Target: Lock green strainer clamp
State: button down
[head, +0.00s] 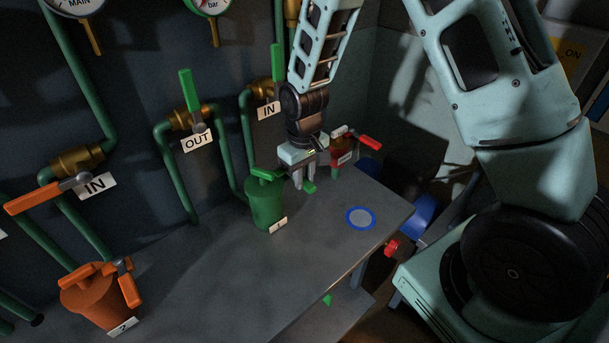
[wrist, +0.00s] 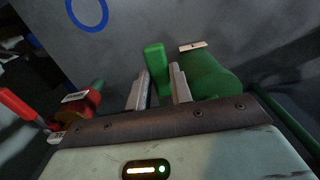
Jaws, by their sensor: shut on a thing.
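The green strainer (head: 266,205) stands on the grey bench, with a "1" tag at its base. Its green clamp handle shows between my fingers in the wrist view (wrist: 156,68) and hangs at the strainer's right side. My gripper (head: 304,184) points down beside the strainer, with its fingers shut on the green clamp handle. The strainer body (wrist: 212,76) is just right of the fingers in the wrist view. The top of the clamp is partly hidden by the gripper in the head view.
An orange strainer (head: 98,296) tagged "2" stands at the front left. A red strainer (head: 342,153) with a red handle is behind my gripper. Green pipes and valves line the wall. The bench around the blue ring (head: 361,218) is clear.

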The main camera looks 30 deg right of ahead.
aim_at(304, 181)
jog(key=shift+r, duration=0.1)
jog(key=c, duration=1.2)
grip_release()
jog(key=shift+c, duration=0.2)
notch_tip(304, 181, up, 17)
jog(key=b, duration=0.2)
jog(key=shift+r, duration=0.2)
jog(key=s+a+f+n, duration=0.1)
jog(key=s+a, duration=0.3)
jog(key=s, duration=0.4)
jog(key=s+a+f+n, duration=0.1)
jog(key=s+a+n, duration=0.2)
jog(key=s+a, duration=0.2)
jog(key=s+a+f+n, duration=0.1)
jog(key=s+a, duration=0.4)
jog(key=s, duration=0.6)
jog(key=shift+s+a+f+n+y, duration=0.2)
jog(key=shift+s+n+y, duration=0.1)
jog(key=shift+n, duration=0.1)
